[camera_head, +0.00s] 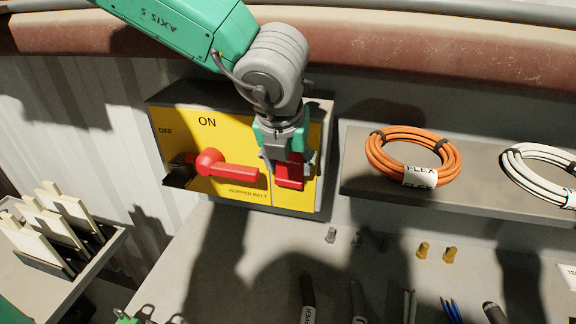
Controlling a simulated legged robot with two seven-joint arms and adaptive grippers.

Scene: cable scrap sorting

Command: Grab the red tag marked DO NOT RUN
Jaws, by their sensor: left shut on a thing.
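The red tag (289,180) is at the right part of a yellow switch panel (215,130) marked ON, OFF and HOPPER BELT. My left gripper (287,164) comes down from above and is shut on the red tag. Its fingers cover the upper part of the tag, and no lettering on it can be read. A red switch handle (232,170) points right on the panel, just left of the gripper. My right gripper is not in view.
A shelf (365,185) at right holds an orange cable coil (440,160) labelled FLEX and a white coil (525,175). Small metal and brass parts (450,254) and several cable pieces lie on the bench (190,265). A rack with pale plates (62,225) stands at left.

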